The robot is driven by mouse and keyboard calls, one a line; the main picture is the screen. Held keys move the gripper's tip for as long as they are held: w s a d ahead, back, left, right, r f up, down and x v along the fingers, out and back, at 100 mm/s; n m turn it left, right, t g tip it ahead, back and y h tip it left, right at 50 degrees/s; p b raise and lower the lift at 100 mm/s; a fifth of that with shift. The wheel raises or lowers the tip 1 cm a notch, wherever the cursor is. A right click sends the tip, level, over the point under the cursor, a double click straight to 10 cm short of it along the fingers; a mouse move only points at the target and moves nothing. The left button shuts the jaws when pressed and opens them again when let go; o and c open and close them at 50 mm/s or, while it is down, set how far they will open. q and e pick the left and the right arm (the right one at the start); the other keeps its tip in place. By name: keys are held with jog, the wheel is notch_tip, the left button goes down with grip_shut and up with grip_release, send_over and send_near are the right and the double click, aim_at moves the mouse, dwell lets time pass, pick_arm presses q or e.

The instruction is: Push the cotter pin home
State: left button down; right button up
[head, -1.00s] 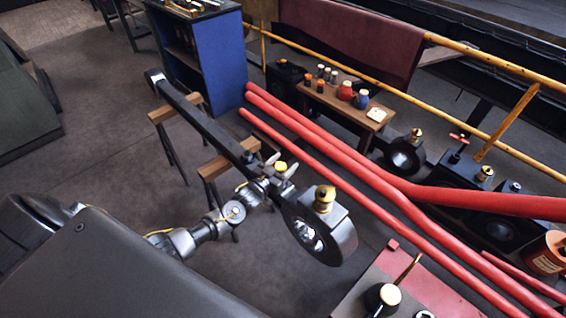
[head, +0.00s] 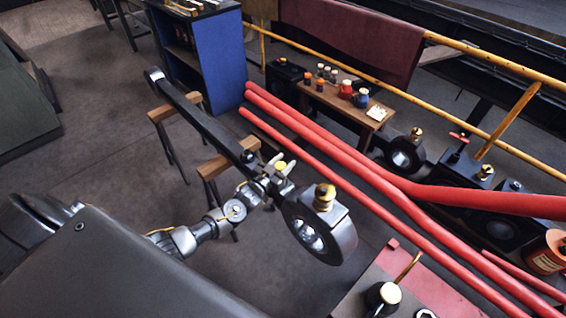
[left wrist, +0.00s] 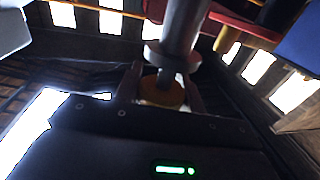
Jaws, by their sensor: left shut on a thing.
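A long black rod (head: 205,122) lies across wooden trestles in the head view. Its round big end, with a brass oil cup (head: 324,197) on top, points at the lower right. My left gripper (head: 277,176) is at the rod just behind the big end, beside small grey parts and a yellow-topped piece (head: 281,166). In the left wrist view my left gripper's fingers stand either side of a brass-coloured round piece (left wrist: 161,93), shut on it. A grey flanged shaft (left wrist: 180,40) stands close beyond it. I cannot make out the cotter pin for sure. My right gripper is not in view.
Long red rods (head: 350,175) run diagonally just right of the black rod. A blue cabinet (head: 222,65) stands behind, and a small wooden bench (head: 330,98) with jars beyond. The floor left of the trestles is clear.

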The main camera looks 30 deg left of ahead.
pick_arm(q)
notch_tip(320, 180, down, 5)
jog(key=b, duration=0.3)
jog(key=shift+r, duration=0.1)
jog(key=shift+s+r, duration=0.1)
jog(key=shift+r, duration=0.05)
jog(key=c, duration=0.9)
grip_release()
jog(key=shift+o, duration=0.2)
jog(key=s+a+b, duration=0.1)
jog(key=s+a, duration=0.1)
jog(key=s, duration=0.8)
jog(key=shift+s, duration=0.25)
